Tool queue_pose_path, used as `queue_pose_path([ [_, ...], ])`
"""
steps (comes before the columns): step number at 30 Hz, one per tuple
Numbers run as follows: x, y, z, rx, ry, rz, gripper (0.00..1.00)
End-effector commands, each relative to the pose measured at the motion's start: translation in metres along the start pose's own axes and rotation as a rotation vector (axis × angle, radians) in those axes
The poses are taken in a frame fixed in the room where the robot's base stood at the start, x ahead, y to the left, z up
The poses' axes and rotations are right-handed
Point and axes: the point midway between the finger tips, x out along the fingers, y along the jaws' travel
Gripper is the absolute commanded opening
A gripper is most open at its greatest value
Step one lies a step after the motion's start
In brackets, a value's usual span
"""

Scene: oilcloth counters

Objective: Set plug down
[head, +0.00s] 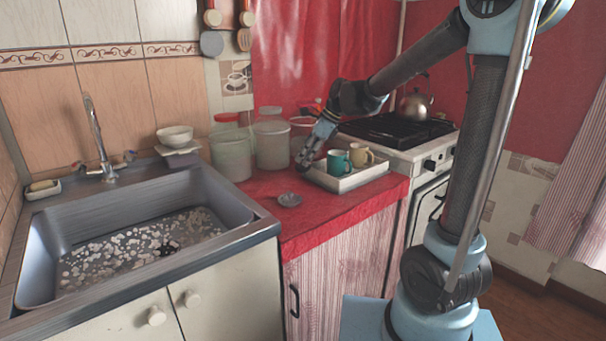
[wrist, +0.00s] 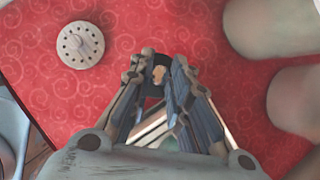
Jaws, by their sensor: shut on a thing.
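My gripper (head: 304,163) is over the red counter, by the left end of the tray. In the wrist view my gripper (wrist: 157,80) is shut on a small dark plug (wrist: 152,88) with a tan spot on it. The fingers hide part of the plug, and in the head view I cannot make it out. I cannot tell how high it is above the cloth. A grey round strainer (head: 289,199) with holes lies flat on the red cloth; it also shows at the upper left of the wrist view (wrist: 80,45), apart from my gripper.
The white tray (head: 346,184) holds a teal mug (head: 339,163) and a beige mug (head: 360,154). Large pale jars (head: 232,155) stand at the back. The metal sink (head: 215,232) is to the left, the stove (head: 395,130) to the right. Red cloth (head: 330,218) is bare in front.

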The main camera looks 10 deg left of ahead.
Motion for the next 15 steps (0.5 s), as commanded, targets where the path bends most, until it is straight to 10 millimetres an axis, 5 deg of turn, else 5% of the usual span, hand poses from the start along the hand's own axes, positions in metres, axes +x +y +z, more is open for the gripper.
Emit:
queue_pose_path([
  [15, 0.045, 0.0, -0.026, 0.0, 0.0, 0.0, 0.0],
])
